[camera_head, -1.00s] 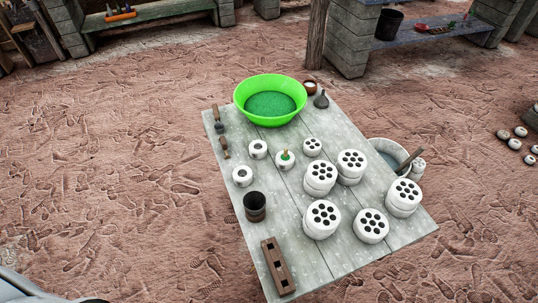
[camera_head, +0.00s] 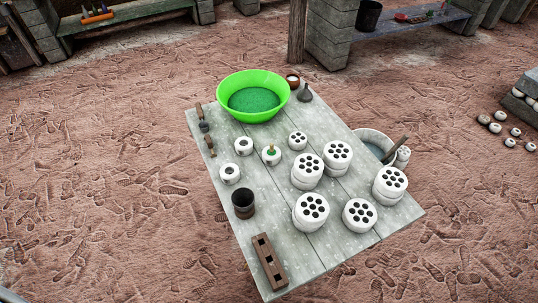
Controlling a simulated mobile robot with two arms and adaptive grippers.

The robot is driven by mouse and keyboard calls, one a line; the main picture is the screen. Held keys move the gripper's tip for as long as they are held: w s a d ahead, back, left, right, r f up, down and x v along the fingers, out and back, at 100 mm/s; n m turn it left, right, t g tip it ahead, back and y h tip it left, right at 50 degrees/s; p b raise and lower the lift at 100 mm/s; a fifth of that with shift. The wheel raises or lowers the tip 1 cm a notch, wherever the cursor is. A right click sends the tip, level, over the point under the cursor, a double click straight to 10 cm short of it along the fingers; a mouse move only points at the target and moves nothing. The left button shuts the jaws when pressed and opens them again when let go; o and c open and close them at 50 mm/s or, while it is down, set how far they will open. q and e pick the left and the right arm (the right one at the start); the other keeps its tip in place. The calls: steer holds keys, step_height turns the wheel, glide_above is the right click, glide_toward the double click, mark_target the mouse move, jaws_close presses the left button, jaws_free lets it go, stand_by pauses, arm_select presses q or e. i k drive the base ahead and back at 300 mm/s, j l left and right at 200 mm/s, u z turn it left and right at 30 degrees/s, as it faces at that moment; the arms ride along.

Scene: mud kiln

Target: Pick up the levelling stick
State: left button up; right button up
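A brown wooden bar with several dark square openings (camera_head: 269,261) lies near the front left corner of the grey plank table (camera_head: 240,222). It looks most like the levelling stick, but I cannot be sure. Two small dark-handled tools, one farther back (camera_head: 203,118) and one nearer (camera_head: 210,146), lie along the table's left edge. Nothing is touching the bar. Neither of my grippers shows in the view.
A green basin (camera_head: 253,96), a dark cup (camera_head: 243,205), small white pots (camera_head: 230,173) and several white perforated discs (camera_head: 311,211) stand on the table. A pale bucket (camera_head: 372,142) stands beside its right edge. Open footprinted ground (camera_head: 100,200) lies to the left.

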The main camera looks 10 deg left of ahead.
mark_target(210, 143)
steer(key=j+z, duration=0.1)
steer(key=z, duration=0.3)
steer(key=i+j+z, duration=0.1)
steer(key=z, duration=0.35)
steer(key=j+z, duration=0.25)
steer(key=j, duration=0.35)
steer(key=j+z, duration=0.25)
steer(key=j, duration=0.35)
steer(key=j+z, duration=0.25)
steer(key=j, duration=0.35)
steer(key=k+j+z, duration=0.25)
steer(key=j, duration=0.35)
steer(key=i, duration=0.1)
